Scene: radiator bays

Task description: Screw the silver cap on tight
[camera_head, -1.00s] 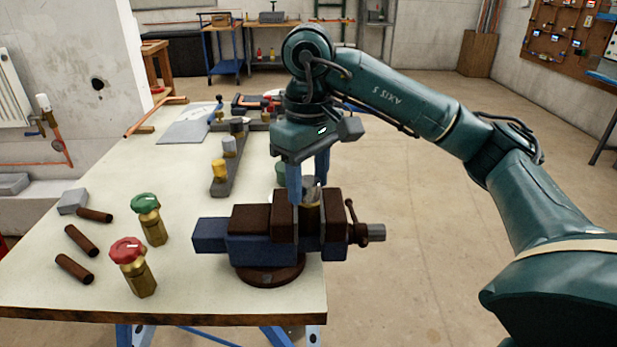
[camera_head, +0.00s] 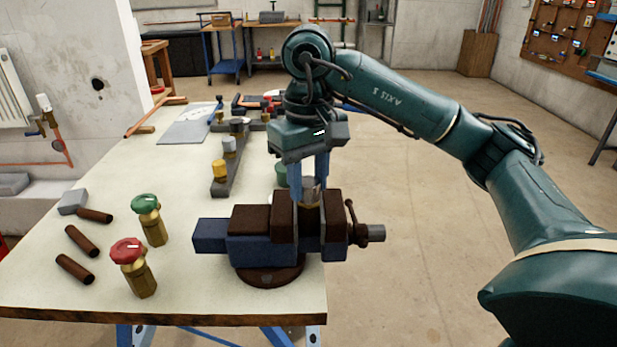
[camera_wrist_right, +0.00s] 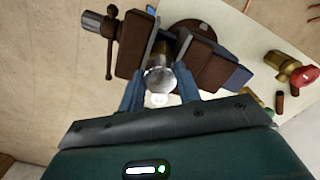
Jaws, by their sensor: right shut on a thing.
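The silver cap (camera_head: 309,188) sits on top of a brass body (camera_head: 309,213) clamped upright between the brown jaws of the vise (camera_head: 262,246). My right gripper (camera_head: 308,190) points down over the vise with its blue fingers shut on the cap's sides. In the right wrist view the silver cap (camera_wrist_right: 160,80) lies between the fingertips of the gripper (camera_wrist_right: 159,92). The cap's thread is hidden, so I cannot tell how tightly it sits. My left gripper is not in view.
A red-capped valve (camera_head: 133,266) and a green-capped valve (camera_head: 151,220) stand left of the vise, beside several brown tubes (camera_head: 82,240). A grey rack (camera_head: 226,172) with a yellow cap (camera_head: 219,168) lies behind. The bench (camera_head: 190,285) is clear at front.

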